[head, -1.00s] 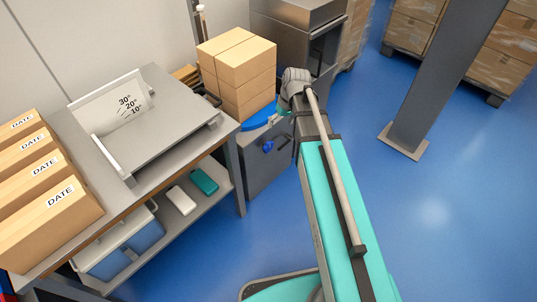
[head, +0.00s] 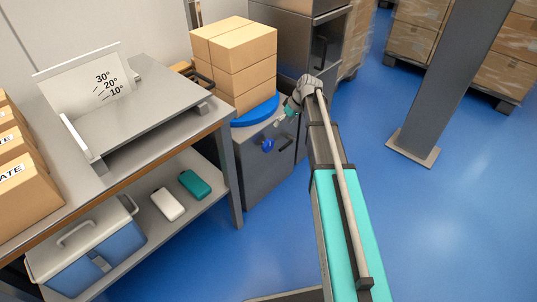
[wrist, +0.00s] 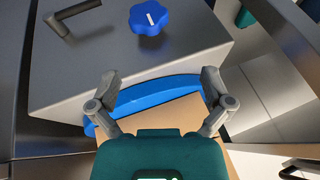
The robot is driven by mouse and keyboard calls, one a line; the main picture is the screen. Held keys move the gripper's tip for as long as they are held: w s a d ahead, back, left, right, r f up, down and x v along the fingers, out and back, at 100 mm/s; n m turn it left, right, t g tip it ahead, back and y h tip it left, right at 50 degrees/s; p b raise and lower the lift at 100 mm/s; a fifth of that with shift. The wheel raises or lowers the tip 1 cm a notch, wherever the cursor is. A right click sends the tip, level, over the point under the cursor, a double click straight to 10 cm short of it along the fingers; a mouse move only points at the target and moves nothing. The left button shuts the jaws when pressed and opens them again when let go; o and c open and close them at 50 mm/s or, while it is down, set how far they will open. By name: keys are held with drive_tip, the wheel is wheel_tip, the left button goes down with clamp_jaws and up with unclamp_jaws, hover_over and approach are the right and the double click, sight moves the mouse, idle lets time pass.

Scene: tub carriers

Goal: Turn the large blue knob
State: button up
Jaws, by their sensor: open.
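The large blue knob (head: 267,145) is on the front face of a grey cabinet (head: 258,180). In the wrist view the lobed blue knob (wrist: 149,18) has a white line across its face and sits near the top edge, on the grey panel (wrist: 110,62). My gripper (wrist: 160,76) is open and empty, its two fingers spread below the knob in that picture and apart from it. In the head view my gripper (head: 288,108) is above and right of the knob, and its fingers are small and partly hidden.
A dark bar handle (wrist: 68,18) is beside the knob. A blue round disc (head: 256,112) on the cabinet top carries stacked cartons (head: 240,60). A workbench (head: 215,118) with a tilted plate stands left. A grey post (head: 440,90) rises from open blue floor on the right.

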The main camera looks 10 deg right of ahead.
sight(268, 145)
drive_tip(key=shift+w+d+f+b, duration=0.25)
drive_tip(key=shift+w+f+b, duration=0.2)
drive_tip(key=shift+f, duration=0.15)
drive_tip(key=shift+w+d+f+b, duration=0.2)
drive_tip(key=shift+w+f+b, duration=0.2)
drive_tip(key=shift+f, duration=0.2)
drive_tip(key=shift+f, duration=0.1)
drive_tip(key=b+x, duration=1.2)
drive_tip(key=x, duration=0.1)
drive_tip(key=shift+w+a+f, duration=0.15)
drive_tip(key=shift+a, duration=0.15)
drive_tip(key=c, duration=0.7)
drive_tip(key=shift+d, duration=0.2)
drive_tip(key=shift+c, duration=0.4)
drive_tip(key=shift+a, duration=0.1)
drive_tip(key=shift+n+t+h, duration=0.3)
